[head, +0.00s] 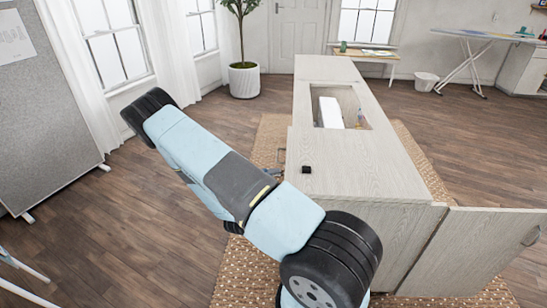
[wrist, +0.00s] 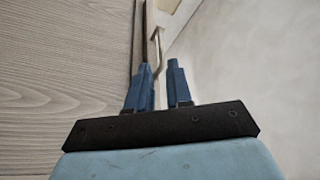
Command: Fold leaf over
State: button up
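The sewing cabinet (head: 352,172) stands in the middle of the head view, with a pale wood-grain top. A rectangular opening in the top shows a white sewing machine (head: 331,112) down inside. I cannot tell a separate leaf from the rest of the top. In the wrist view, my gripper (wrist: 158,84) has its two blue fingers apart. A thin metal handle (wrist: 159,48) runs down between them, beside a wood-grain panel (wrist: 60,60); contact is not clear. In the head view my arm hides most of the gripper, at the cabinet's left side.
A cabinet door (head: 470,252) hangs open at the near right. A small black block (head: 306,169) sits on the top's left edge. A woven rug (head: 268,140) lies under the cabinet. A potted tree (head: 244,79) stands behind. The wooden floor to the left is mostly clear.

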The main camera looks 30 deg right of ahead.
jog(key=x, duration=1.2)
jog(key=shift+d, duration=0.1)
grip_shut()
